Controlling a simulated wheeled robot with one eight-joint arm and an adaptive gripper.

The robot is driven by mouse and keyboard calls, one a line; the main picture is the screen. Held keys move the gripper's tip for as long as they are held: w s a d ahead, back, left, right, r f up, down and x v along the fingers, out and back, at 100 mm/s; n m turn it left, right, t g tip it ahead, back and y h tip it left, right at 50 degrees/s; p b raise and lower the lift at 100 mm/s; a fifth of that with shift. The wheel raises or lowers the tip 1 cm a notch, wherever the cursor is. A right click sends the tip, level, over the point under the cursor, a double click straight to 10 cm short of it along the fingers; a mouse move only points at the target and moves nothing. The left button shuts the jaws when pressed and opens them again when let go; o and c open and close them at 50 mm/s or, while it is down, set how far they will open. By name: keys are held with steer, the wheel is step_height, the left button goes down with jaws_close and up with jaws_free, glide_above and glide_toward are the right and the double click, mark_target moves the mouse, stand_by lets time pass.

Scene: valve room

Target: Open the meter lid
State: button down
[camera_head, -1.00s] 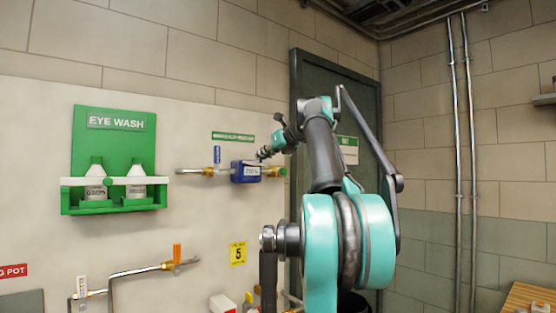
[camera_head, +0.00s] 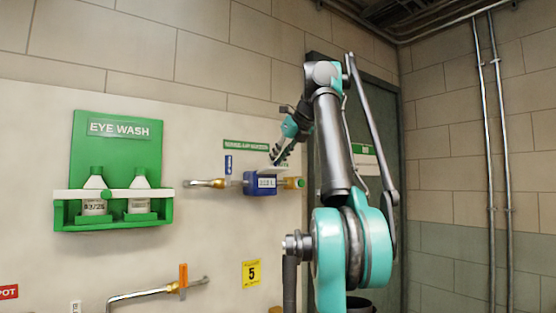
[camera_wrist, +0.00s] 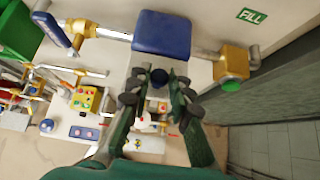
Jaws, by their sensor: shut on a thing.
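The blue meter (camera_head: 262,186) sits in the horizontal pipe on the wall panel, with its white number label facing out. My gripper (camera_head: 279,156) is at the meter's top edge, reaching down from the upper right. In the wrist view a blue panel of the meter (camera_wrist: 161,34) lies just beyond my gripper (camera_wrist: 158,92). The two fingers are apart, with a small dark rounded piece, seemingly part of the meter lid (camera_wrist: 159,77), between them. A pale strip shows above the meter under my fingers; I cannot tell whether it is the lid or how far it is tilted.
A blue-handled valve (camera_head: 228,166) is on the pipe left of the meter, and a brass fitting (camera_head: 294,183) is on its right. The green eye wash station (camera_head: 115,170) hangs further left. A dark door (camera_head: 383,120) stands behind my arm. A lower pipe has an orange-handled valve (camera_head: 183,276).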

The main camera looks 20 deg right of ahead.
stand_by(0.4)
steer(key=c, duration=1.4)
jaws_free()
steer(key=shift+c, duration=0.2)
steer(key=s+d, duration=0.4)
steer(key=s, duration=0.8)
steer(key=shift+d+r, duration=0.2)
steer(key=shift+r, duration=0.15)
